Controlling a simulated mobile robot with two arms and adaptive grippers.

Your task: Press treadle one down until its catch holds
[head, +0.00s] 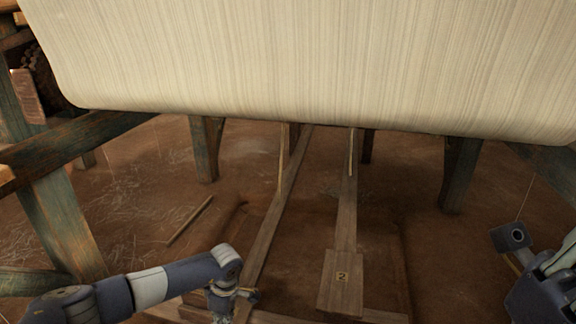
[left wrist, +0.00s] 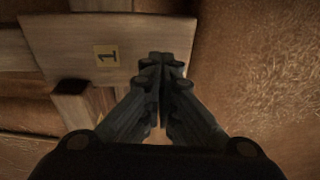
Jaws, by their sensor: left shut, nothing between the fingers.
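Treadle one is a wooden lever (head: 277,215) running from under the cloth toward me in the head view. Its foot plate (left wrist: 65,50), marked "1", shows in the left wrist view; in the head view my left arm and gripper hide most of it. My left gripper (left wrist: 160,60) is shut and empty, with its fingertips over the plate's edge beside the number. It also shows at the bottom of the head view (head: 240,297). I cannot tell whether the tips touch the plate. The catch cannot be made out. Part of my right arm shows at the right edge; its fingers are not visible.
Treadle two (head: 341,283), marked "2", lies to the right of treadle one. Both run over a shallow pit in the earth floor. The wide pale cloth (head: 310,65) hangs above. Loom posts (head: 206,150) stand around, and a thin stick (head: 190,220) lies on the left floor.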

